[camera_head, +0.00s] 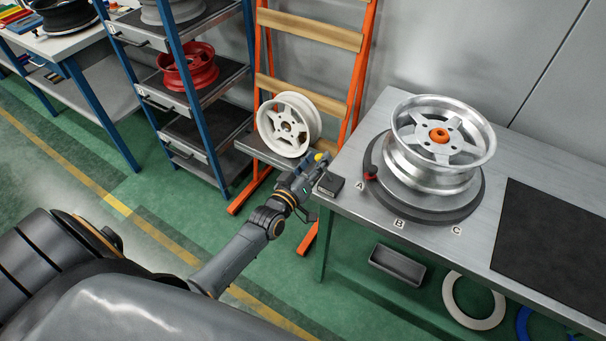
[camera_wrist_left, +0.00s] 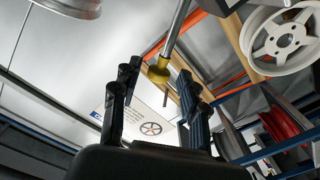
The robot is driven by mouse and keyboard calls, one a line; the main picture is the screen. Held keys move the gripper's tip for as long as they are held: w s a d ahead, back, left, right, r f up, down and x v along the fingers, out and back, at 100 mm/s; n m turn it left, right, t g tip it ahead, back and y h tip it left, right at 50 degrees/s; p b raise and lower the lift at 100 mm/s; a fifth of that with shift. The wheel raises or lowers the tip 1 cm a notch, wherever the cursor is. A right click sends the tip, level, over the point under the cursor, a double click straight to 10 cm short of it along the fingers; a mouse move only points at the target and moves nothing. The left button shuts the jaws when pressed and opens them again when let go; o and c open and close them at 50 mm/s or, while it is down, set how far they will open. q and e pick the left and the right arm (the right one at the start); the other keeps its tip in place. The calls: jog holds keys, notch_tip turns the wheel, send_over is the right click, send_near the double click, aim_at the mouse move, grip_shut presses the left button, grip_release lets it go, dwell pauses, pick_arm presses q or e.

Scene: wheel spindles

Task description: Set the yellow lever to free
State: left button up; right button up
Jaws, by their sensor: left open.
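The yellow lever shows as a small yellow knob (camera_head: 319,157) in the head view, at the left corner of the steel table, by a small dark block (camera_head: 330,184). In the left wrist view the yellow knob (camera_wrist_left: 158,71) sits on a metal rod, with a thin pin beside it. My left gripper (camera_head: 312,165) is open at the table's left edge. In the left wrist view its fingers (camera_wrist_left: 158,88) stand on either side of the knob's line; I cannot tell whether they touch it. The lever's markings are not readable. My right gripper is not in view.
A silver wheel (camera_head: 430,160) stands on a dark round base (camera_head: 462,208) with a red knob (camera_head: 371,172) and labels A, B, C. A white wheel (camera_head: 289,125) leans at an orange rack (camera_head: 357,75). A blue shelf (camera_head: 182,60) stands left; a grey bin (camera_head: 397,266) lies below.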

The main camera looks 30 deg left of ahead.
pick_arm(q)
jog(key=s, duration=1)
jog(key=shift+s+a, duration=0.25)
jog(key=shift+s, duration=0.05)
jog(key=s+d+f+m+g, duration=0.1)
jog(key=s+f+g, duration=0.3)
jog(key=f, duration=0.6)
jog(key=s+d+f+m+g, duration=0.1)
jog(key=s+f+m+g, duration=0.1)
jog(key=s+f, duration=0.65)
jog(key=s+f+m+g, duration=0.1)
jog(key=s+f+g, duration=0.15)
jog(key=f, duration=1.05)
jog(key=s+f+m+g, duration=0.2)
jog(key=s+f+g, duration=0.2)
jog(key=s, duration=0.8)
jog(key=s+d+f+m+g, duration=0.1)
jog(key=s+f+g, duration=0.3)
jog(key=s+f, duration=0.5)
jog(key=s+m, duration=0.1)
jog(key=s, duration=0.2)
jog(key=shift+s+d+y, duration=0.2)
jog(key=shift+d+y, duration=0.05)
jog(key=shift+y, duration=0.05)
jog(key=shift+g, duration=0.25)
